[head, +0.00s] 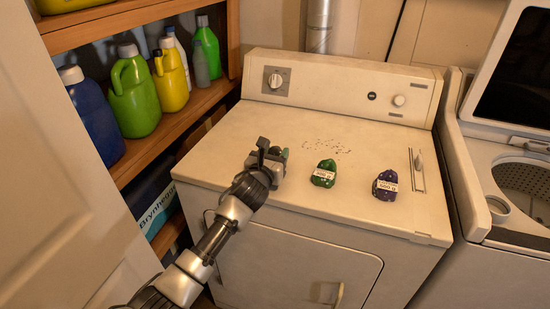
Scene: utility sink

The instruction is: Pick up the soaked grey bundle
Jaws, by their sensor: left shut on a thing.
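My left gripper (268,158) comes in from the lower left over the left part of the dryer's top. It is shut on a small greyish bundle (281,157), mostly hidden behind the gripper; whether the bundle touches the surface I cannot tell. A green bundle (324,171) with a white label lies just right of the gripper, apart from it. A purple bundle (385,183) with a white label lies further right. My right gripper is not in view.
The white dryer (240,122) has dark specks on its top behind the green bundle. A wooden shelf (172,125) with several bottles stands at the left. An open washer (500,225) stands at the right. The dryer's back left is clear.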

